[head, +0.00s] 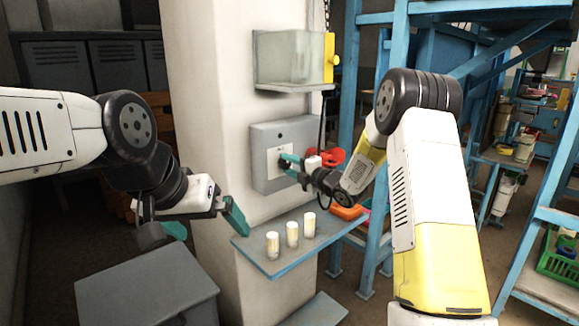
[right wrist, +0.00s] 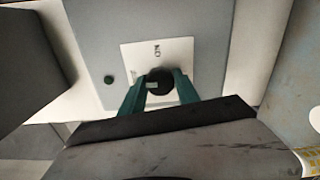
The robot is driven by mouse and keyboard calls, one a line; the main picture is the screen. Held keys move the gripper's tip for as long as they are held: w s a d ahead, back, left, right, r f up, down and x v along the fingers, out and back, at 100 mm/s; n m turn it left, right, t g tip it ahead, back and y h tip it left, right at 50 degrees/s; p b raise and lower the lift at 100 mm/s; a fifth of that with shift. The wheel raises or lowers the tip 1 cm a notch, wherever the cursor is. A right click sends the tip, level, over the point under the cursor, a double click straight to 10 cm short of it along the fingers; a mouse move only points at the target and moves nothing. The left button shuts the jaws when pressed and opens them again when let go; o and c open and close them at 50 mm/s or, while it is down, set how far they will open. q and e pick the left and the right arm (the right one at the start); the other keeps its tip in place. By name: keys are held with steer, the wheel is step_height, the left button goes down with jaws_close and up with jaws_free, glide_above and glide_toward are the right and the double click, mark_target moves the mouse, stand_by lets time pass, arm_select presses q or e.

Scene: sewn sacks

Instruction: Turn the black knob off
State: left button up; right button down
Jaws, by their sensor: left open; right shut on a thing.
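The black knob (right wrist: 160,82) shows in the right wrist view, on a white plate (right wrist: 181,51) with small dark lettering above the knob. The plate is on a grey box (head: 262,139) fixed to the pale pillar. My right gripper (right wrist: 159,85) is shut on the knob, one teal finger on each side. My left gripper (head: 207,227) is open and empty, left of the shelf and away from the box. The knob's exact angle is hard to tell.
A small blue shelf (head: 270,268) below the box holds three pale cups (head: 292,234). A glass tank (head: 290,57) with a yellow end stands above. A red object (head: 333,157) is beside my right wrist. A grey cabinet (head: 145,280) stands below my left gripper.

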steer(key=shift+f+n, duration=0.1)
steer(key=shift+n, duration=0.2)
steer(key=c, duration=0.9)
jaws_free()
steer(key=v, duration=0.8)
